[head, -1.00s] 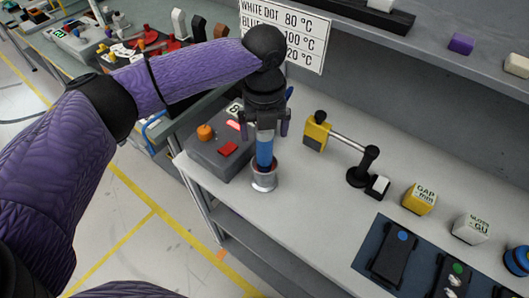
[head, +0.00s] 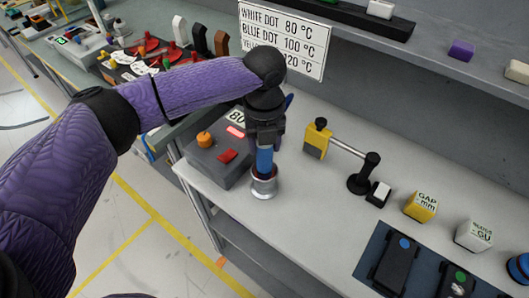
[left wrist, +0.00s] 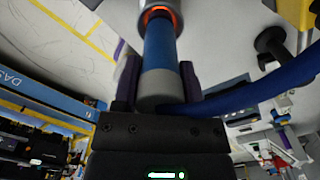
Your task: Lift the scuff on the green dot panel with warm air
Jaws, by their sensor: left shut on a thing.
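My left gripper (head: 265,145) is shut on the blue warm-air handpiece (head: 265,160), which is upright with its lower end in a metal cup stand (head: 264,187). In the left wrist view the handpiece (left wrist: 159,50) lies between the fingers, and an orange-red glow shows at its far end. The green dot panel (head: 450,291) is dark, cut off by the bottom edge; a pale patch shows below its green dot. My right gripper is out of view.
A yellow-headed tool on a black stand (head: 362,182), a yellow GAP block (head: 420,206), a white block (head: 473,235) and a blue-dot panel (head: 394,265) stand right.

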